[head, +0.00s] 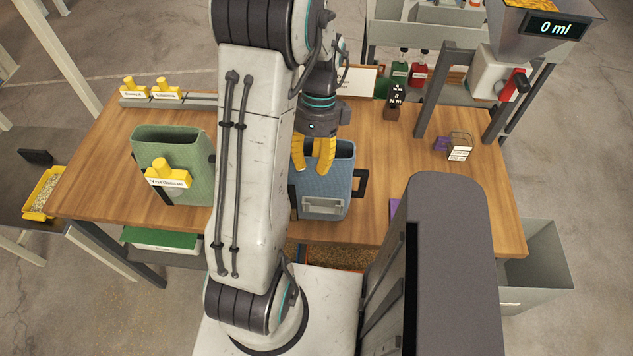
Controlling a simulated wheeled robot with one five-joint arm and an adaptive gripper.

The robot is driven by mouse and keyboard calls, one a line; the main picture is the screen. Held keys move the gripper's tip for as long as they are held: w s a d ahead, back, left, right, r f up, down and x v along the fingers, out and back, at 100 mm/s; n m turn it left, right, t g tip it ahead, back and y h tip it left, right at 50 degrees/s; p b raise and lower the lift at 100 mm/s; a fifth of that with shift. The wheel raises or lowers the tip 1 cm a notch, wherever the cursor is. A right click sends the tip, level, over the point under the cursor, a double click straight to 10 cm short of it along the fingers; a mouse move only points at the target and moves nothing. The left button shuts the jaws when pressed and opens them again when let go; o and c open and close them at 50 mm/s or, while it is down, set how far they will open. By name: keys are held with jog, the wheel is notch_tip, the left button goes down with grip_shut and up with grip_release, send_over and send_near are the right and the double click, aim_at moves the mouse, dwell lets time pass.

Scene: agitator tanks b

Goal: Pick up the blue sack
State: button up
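The blue sack (324,190) stands upright on the wooden table, near its front edge. It has an open top, a dark handle (361,183) on its right side and a grey label plate on its front. My arm hides part of its left side. My gripper (312,168) has yellow fingers pointing down at the sack's open top, toward its back left. The two fingers are apart with a gap between them, and nothing shows held. I cannot tell whether they touch the sack.
A green sack (172,140) with a yellow-handled label piece (168,174) stands to the left. Two similar yellow pieces (150,90) sit on a rail behind it. The table's centre right is clear.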

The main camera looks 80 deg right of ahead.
grip_shut()
